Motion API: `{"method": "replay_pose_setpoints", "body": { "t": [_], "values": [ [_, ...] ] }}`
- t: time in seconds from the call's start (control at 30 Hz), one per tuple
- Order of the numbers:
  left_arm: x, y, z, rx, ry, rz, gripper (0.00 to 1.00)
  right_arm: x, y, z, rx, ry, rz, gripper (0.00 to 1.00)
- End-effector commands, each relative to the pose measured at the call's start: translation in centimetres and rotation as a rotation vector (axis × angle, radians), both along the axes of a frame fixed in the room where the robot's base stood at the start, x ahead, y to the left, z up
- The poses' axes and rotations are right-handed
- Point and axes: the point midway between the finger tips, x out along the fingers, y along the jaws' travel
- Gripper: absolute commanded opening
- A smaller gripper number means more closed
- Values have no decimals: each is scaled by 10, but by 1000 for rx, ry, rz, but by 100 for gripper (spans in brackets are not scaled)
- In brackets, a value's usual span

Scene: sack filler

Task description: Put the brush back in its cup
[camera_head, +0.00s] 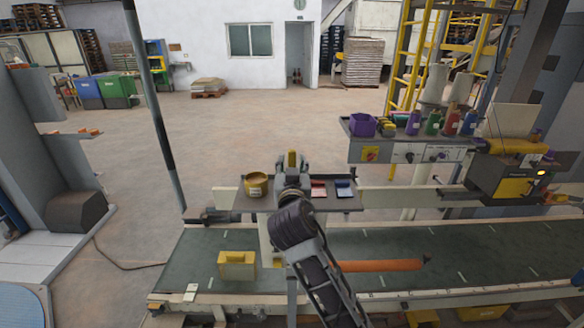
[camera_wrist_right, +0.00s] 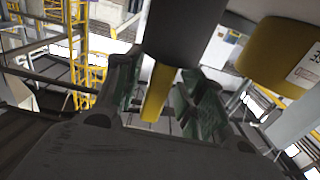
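The yellow cup (camera_head: 256,187) with a pale label stands at the left of a small dark shelf beyond the conveyor. It also shows at the upper right of the right wrist view (camera_wrist_right: 275,50), to the side of the gripper. My right gripper (camera_head: 292,168) is over the middle of the shelf, to the right of the cup and apart from it. The brush (camera_wrist_right: 156,92), with a yellow handle and a thick dark part, is between its fingers; it appears gripped. In the head view the gripper partly hides it. My left gripper is not in view.
Red (camera_head: 318,189) and blue (camera_head: 344,188) flat items lie on the shelf right of my gripper. A yellow block (camera_head: 237,264) and an orange bar (camera_head: 385,265) are on the green conveyor belt (camera_head: 200,262). A raised shelf at right holds a purple bin (camera_head: 362,125) and several bottles.

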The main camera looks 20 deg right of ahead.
Motion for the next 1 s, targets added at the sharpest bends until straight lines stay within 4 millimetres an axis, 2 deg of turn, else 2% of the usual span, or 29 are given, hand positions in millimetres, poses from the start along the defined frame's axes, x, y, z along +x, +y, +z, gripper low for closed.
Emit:
{"method": "replay_pose_setpoints", "body": {
  "t": [0.27, 0.7, 1.0],
  "values": [
    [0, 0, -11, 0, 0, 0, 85, -30, 9, -2, 4, 0, 1, 40],
    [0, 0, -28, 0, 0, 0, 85, -90, 26, -2, 3, 0, 2, 40],
    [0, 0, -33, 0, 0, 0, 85, -112, 33, -1, 1, 0, 0, 40]
  ]
}}
